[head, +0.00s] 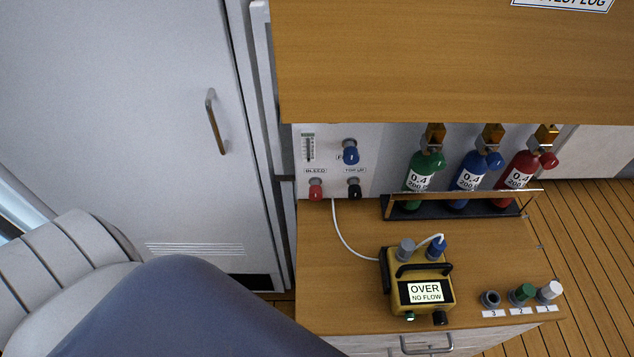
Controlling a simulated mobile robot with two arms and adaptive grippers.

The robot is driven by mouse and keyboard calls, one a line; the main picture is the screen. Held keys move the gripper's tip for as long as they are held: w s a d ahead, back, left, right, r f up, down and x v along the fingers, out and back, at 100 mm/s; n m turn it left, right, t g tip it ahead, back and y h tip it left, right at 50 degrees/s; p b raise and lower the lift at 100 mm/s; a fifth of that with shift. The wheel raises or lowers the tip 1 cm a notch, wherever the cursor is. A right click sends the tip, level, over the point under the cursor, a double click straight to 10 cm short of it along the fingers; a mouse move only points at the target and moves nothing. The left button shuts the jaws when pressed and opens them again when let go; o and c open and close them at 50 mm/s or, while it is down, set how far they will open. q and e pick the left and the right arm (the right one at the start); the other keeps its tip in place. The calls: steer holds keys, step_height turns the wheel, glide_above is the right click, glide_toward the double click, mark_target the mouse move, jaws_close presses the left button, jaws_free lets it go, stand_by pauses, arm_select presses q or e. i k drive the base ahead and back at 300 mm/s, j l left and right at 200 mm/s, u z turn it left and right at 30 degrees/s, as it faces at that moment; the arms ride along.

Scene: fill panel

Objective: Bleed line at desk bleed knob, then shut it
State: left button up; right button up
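A white panel (338,139) stands at the back of the wooden desk. Its red knob (316,188) sits at lower left under a small label, possibly "BLEED", hard to read. A black knob (354,188) sits right of it under a label like "TOP UP". A blue knob (350,153) is above, beside a small gauge (309,148). A white line (347,240) runs from the panel to the blue fitting (437,248) on a yellow analyser (426,289), whose display reads "OVER NO FLOW". Neither gripper is in view.
Green (419,187), blue (467,187) and red (513,187) cylinders stand behind a rail (470,194). Three numbered fittings (522,294) sit at the desk's front right. A wooden shelf (450,60) overhangs. A large blue-grey rounded form (190,310) fills the lower left. The desk's left part is clear.

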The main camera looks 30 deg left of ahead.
mark_target(315, 192)
steer(key=u, duration=1)
